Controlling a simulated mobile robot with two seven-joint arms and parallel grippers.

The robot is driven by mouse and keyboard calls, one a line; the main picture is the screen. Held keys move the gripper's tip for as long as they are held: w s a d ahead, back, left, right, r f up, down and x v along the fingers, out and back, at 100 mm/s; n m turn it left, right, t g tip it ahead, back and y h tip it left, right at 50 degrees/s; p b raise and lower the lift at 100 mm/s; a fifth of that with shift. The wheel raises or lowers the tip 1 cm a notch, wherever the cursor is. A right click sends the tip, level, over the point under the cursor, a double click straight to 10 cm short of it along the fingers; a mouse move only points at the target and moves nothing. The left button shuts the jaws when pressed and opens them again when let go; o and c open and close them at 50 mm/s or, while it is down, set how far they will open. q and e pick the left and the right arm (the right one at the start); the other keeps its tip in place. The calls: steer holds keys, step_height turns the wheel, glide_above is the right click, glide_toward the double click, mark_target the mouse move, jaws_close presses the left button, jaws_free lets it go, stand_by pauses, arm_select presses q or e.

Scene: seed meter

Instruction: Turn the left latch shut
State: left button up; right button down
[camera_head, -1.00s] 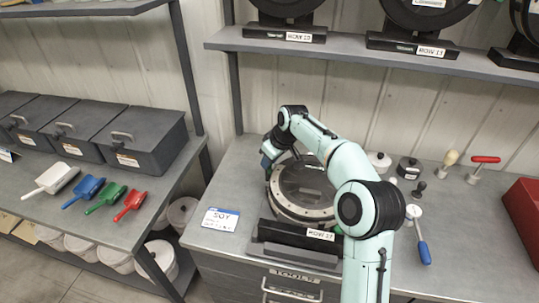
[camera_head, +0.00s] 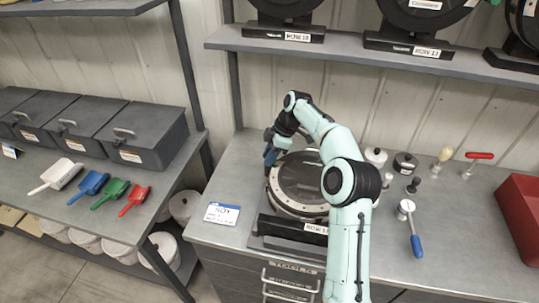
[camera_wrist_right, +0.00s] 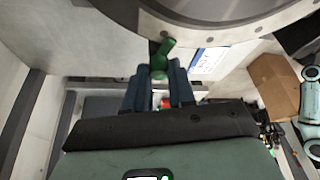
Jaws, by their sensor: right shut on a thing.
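The seed meter (camera_head: 274,188) is a round housing with a pale bolted rim and a dark clear cover, lying on the grey workbench. My right gripper (camera_head: 270,156) is at the meter's left rim, pointing down. In the right wrist view, the green left latch (camera_wrist_right: 166,47) stands beside the metal rim. My right gripper (camera_wrist_right: 159,78) has its blue fingers shut on the latch's lower end. In the head view the latch is hidden by the gripper. My left gripper is not in view.
A dark stand (camera_head: 292,230) is in front of the meter. Knobs, a red-handled tool (camera_head: 479,156) and a blue-handled tool (camera_head: 415,244) lie to the right, beside a red bin (camera_head: 518,215). A SOY card (camera_head: 221,214) lies front left.

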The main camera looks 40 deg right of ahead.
steer(key=shift+n, duration=0.5)
steer(key=shift+g, duration=0.3)
steer(key=c, duration=0.9)
jaws_free()
steer(key=shift+c, duration=0.2)
steer(key=v, duration=0.7)
steer(key=shift+r, duration=0.25)
steer(key=shift+d, duration=0.1)
